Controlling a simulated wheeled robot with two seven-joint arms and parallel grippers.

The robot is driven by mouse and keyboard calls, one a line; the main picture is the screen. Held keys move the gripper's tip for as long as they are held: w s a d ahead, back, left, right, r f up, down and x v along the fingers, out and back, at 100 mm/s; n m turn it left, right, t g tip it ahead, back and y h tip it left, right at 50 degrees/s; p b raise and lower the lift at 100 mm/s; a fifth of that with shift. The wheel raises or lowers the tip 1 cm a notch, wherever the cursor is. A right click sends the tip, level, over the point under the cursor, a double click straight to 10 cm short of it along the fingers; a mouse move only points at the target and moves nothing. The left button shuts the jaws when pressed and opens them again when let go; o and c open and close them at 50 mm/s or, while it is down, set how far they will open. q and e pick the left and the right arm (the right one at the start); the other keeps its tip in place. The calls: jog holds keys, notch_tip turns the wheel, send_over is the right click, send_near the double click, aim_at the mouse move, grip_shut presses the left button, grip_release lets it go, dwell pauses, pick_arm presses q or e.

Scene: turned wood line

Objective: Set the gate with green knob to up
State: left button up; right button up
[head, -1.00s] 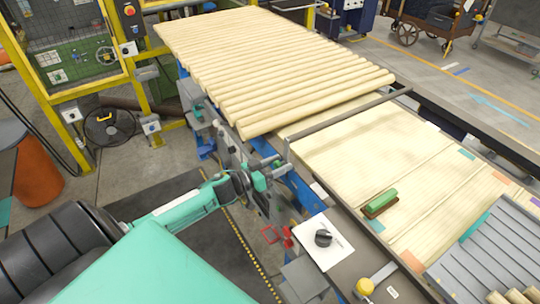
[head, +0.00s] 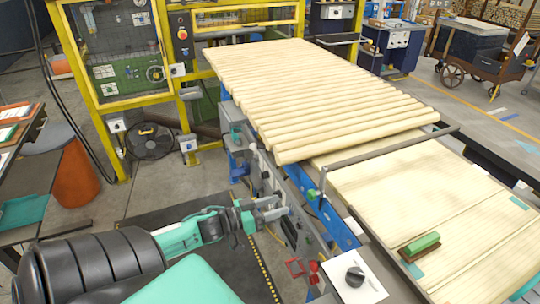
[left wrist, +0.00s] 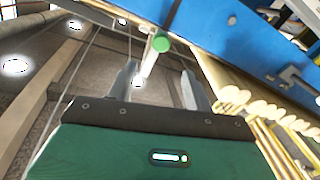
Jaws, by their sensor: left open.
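The gate (head: 390,150) is a grey bar lying crosswise over the line, just in front of the row of pale wooden rods. Its near end bends down to a small green knob (head: 312,195) at the side of the line. My left gripper (head: 283,206) is open and empty, a little left of the knob. In the left wrist view the green knob (left wrist: 161,44) is the round end of a pale rod, beyond the gripper's two fingertips (left wrist: 160,75) and between their lines. I see no contact. My right gripper is out of view.
Pale rods (head: 310,85) fill the far part of the line. A green-topped block (head: 420,244) sits on the bare slatted bed (head: 440,200). A black dial (head: 355,276) on a white plate and red parts (head: 295,267) are near the front. Dark floor is open below my arm.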

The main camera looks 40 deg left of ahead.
pick_arm(q)
jog(key=shift+s+a, duration=0.2)
jog(key=shift+s, duration=0.35)
jog(key=s+a+f+n+g+y, duration=0.1)
jog(key=s+a+f+y, duration=0.15)
jog(key=f, duration=0.85)
jog(key=s+a+f+n+g+y, duration=0.1)
jog(key=a+f+n+y, duration=0.2)
jog(key=f, duration=0.7)
jog(key=s+f+m+g+y, duration=0.15)
jog(key=s+f, duration=0.25)
jog(key=f, duration=0.5)
jog(key=s+f+g+y, duration=0.1)
jog(key=s+f+g, duration=0.2)
jog(key=s+f, duration=0.35)
jog(key=s+d+f+m+g, duration=0.1)
jog(key=s+d+f+g, duration=0.3)
jog(key=s+d+f, duration=0.6)
jog(key=s+d+f+m+g+h, duration=0.1)
jog(key=s+d+f+g, duration=0.4)
jog(key=s+d+f, duration=0.5)
jog(key=s+f+m, duration=0.1)
jog(key=s+f, duration=0.2)
jog(key=s, duration=0.1)
jog(key=shift+s+d+f, duration=0.15)
jog(key=shift+s+d, duration=0.1)
jog(key=shift+s, duration=0.1)
jog(key=shift+m, duration=0.25)
